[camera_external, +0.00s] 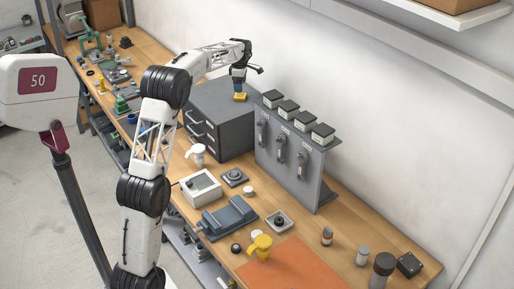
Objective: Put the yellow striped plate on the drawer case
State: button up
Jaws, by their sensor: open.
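The grey drawer case (212,97) stands on the wooden bench against the back wall, its handled drawers facing the left front. A small yellow piece (240,97), which looks like the yellow striped plate, appears on the case's top near its right side. Its stripes are too small to make out. My gripper (239,90) is open and points down right above the yellow piece. The fingertips are close to it; I cannot tell whether they touch it.
A grey panel (294,158) with several black-topped boxes stands right of the case. Tools crowd the bench's far left.

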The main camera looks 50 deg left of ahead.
aim_at(241, 97)
notch_tip(241, 97, up, 7)
jog(key=shift+f, duration=0.2)
dwell(1.0)
jog(key=s+d+r+m, duration=0.2)
jog(key=s+d+m, duration=0.4)
jog(key=d, duration=0.6)
jog(key=s+d+r+m+t, duration=0.1)
jog(key=s+d+m, duration=0.2)
jog(key=s+d, duration=0.65)
jog(key=s+d+r+m, duration=0.2)
jog(key=s+d+m, duration=0.25)
jog(key=d, duration=1.05)
jog(key=s+d+f+m, duration=0.4)
jog(key=s+d+f, duration=0.1)
jog(key=s, duration=0.5)
jog(key=s+d+f+m+t, duration=0.1)
jog(key=s+d+f+m, duration=0.4)
jog(key=s, duration=0.6)
jog(key=s+d+f+m, duration=0.4)
jog(key=s+d, duration=0.4)
jog(key=s, duration=0.2)
jog(key=shift+s+d+f+m+t, duration=0.3)
jog(key=shift+d+f+m, duration=0.1)
jog(key=shift+f, duration=0.1)
